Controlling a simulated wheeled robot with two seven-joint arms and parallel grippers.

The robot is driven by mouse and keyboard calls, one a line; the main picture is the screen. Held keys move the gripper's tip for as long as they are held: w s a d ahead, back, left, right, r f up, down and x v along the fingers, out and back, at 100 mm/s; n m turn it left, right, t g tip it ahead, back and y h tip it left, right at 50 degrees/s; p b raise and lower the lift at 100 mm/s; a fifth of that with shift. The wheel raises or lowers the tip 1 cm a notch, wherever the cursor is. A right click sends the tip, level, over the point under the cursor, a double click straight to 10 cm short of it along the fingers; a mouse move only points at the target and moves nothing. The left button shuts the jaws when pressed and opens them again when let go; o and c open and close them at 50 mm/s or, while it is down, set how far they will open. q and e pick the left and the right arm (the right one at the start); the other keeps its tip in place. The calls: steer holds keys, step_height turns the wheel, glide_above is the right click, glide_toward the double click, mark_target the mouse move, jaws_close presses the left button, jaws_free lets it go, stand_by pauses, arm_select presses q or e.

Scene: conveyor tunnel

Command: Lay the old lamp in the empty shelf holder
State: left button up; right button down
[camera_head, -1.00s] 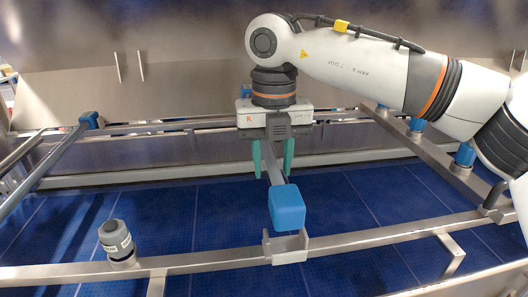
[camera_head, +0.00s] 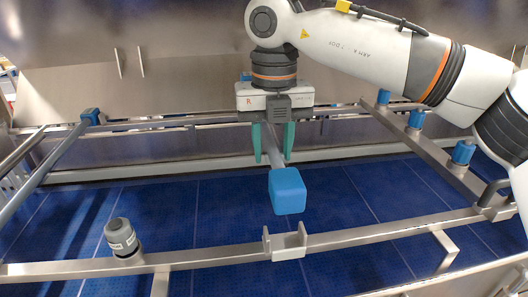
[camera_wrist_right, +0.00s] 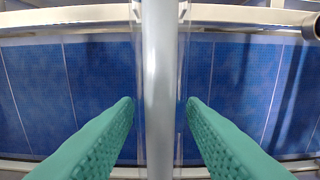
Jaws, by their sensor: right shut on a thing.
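The lamp is a long pale tube (camera_wrist_right: 160,75) with a blue square cap (camera_head: 287,191) on its near end. My right gripper (camera_head: 272,159) is shut on the tube, with teal fingers on either side of it, also in the wrist view (camera_wrist_right: 160,108). The tube points toward the camera. The cap hangs just above an empty U-shaped metal bracket (camera_head: 285,246) on the front rail, apart from it as far as I can see. I cannot make out a shelf holder for certain. My left gripper is not in view.
A grey labelled round device (camera_head: 120,238) stands on the front rail (camera_head: 380,232) at the left. Blue knobs (camera_head: 462,152) line the right side rail. The blue conveyor belt (camera_head: 225,215) lies below, with a steel wall (camera_head: 190,65) behind.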

mark_target(283, 168)
steer(key=s+b, duration=0.2)
steer(key=s+d+b, duration=0.1)
steer(key=s+b, duration=0.1)
steer(key=s, duration=0.1)
steer(key=s+b, duration=0.2)
steer(key=shift+s+d, duration=0.25)
steer(key=shift+s, duration=0.1)
steer(key=s+d+r+b, duration=0.1)
steer(key=s+b, duration=0.4)
steer(key=s, duration=0.6)
steer(key=shift+d, duration=0.6)
